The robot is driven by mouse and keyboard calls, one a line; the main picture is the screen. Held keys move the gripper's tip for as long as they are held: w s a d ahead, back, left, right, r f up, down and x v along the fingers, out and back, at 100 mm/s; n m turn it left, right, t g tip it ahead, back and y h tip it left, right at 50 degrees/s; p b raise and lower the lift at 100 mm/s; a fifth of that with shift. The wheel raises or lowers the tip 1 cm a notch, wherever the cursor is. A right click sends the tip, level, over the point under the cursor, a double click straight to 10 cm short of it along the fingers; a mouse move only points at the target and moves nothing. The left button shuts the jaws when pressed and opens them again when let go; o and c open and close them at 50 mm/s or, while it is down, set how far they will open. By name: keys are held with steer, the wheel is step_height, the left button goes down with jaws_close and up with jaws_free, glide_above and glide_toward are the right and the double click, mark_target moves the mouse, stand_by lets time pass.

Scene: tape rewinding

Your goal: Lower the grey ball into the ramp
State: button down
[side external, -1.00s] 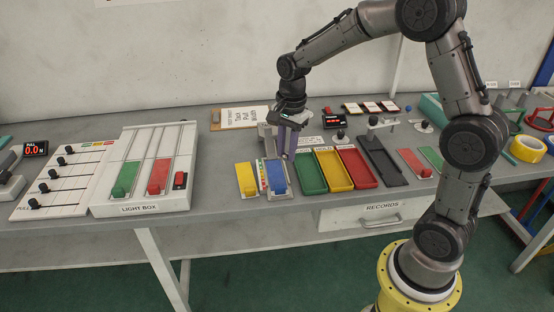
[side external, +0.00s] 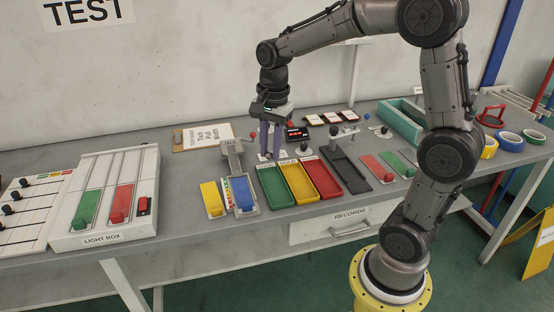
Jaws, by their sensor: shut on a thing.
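My gripper (side external: 270,156) points down, with its two purple fingers close together. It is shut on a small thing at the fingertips. I take this to be the grey ball, but it is too small and too hidden to make out clearly. The grey ramp (side external: 232,149) stands to the left of the fingers, at the back end of the blue strip (side external: 242,190). The fingertips appear just behind the green tray (side external: 276,187), with a gap to the ramp. Their height above the table is hard to judge.
A yellow block (side external: 211,197) sits left of the blue strip. Yellow (side external: 297,182) and red (side external: 322,180) trays lie right of the green one. A dark-knobbed stand (side external: 304,150) is close to the right of the fingers. A clipboard (side external: 208,136) lies behind the ramp.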

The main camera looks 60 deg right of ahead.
steer(key=w+d+f, duration=0.1)
steer(key=w+d, duration=0.5)
steer(key=w, duration=0.4)
steer(key=w+d+f, duration=0.2)
steer(key=w+d, duration=0.4)
steer(key=w, duration=0.5)
steer(key=shift+d+f, duration=0.1)
steer(key=shift+f, duration=0.2)
steer(key=shift+f, duration=1.5)
steer(key=shift+f, duration=2.2)
stand_by(1.0)
steer(key=c, duration=0.6)
jaws_free()
steer(key=shift+w, duration=0.1)
steer(key=shift+c, duration=0.2)
steer(key=shift+r, duration=0.15)
